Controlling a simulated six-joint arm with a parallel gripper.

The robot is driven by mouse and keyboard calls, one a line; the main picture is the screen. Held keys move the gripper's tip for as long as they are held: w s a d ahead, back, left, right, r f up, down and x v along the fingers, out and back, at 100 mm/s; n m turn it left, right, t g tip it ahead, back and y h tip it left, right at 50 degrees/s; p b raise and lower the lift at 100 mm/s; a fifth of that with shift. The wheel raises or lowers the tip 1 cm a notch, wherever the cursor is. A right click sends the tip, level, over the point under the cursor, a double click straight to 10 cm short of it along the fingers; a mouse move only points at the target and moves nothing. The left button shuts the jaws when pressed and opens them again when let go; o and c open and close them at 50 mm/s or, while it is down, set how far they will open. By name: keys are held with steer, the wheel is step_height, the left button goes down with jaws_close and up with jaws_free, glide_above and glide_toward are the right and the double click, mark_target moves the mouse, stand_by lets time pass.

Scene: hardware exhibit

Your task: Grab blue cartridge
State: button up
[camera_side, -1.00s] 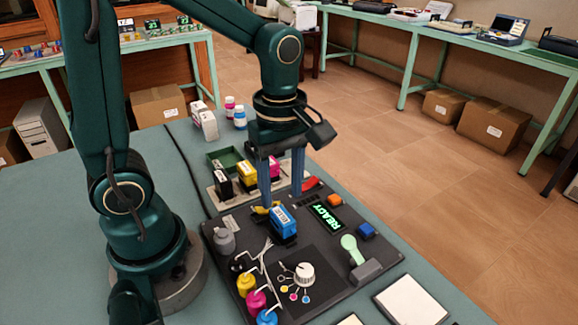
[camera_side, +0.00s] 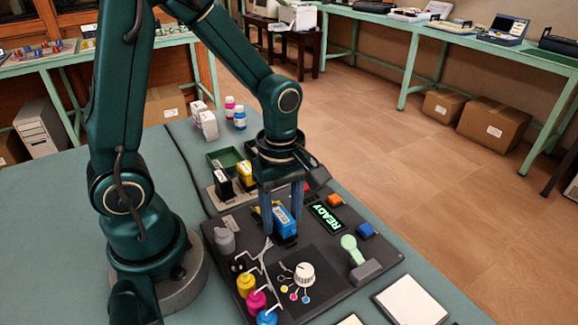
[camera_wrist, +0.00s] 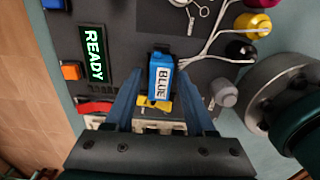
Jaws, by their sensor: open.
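The blue cartridge (camera_side: 284,221) stands on the dark panel, with a white label that reads BLUE in the wrist view (camera_wrist: 161,80). My gripper (camera_side: 281,222) is open and points down over it, with one finger on each side of the cartridge in the side view. In the wrist view my gripper's two blue fingers (camera_wrist: 163,92) flank the cartridge, with gaps on both sides. I cannot tell whether either finger touches it. The fingers partly hide the cartridge's surroundings in the side view.
A black cartridge (camera_side: 222,184) and a yellow cartridge (camera_side: 246,175) stand behind my gripper. A lit READY display (camera_side: 327,216) is to the right. Yellow, magenta and blue bottles with white tubes and a white knob (camera_side: 304,273) are in front. A green lever (camera_side: 351,248) stands at the right.

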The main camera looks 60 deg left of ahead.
mark_target(282, 215)
jaws_close()
steer(key=shift+r, duration=3.25)
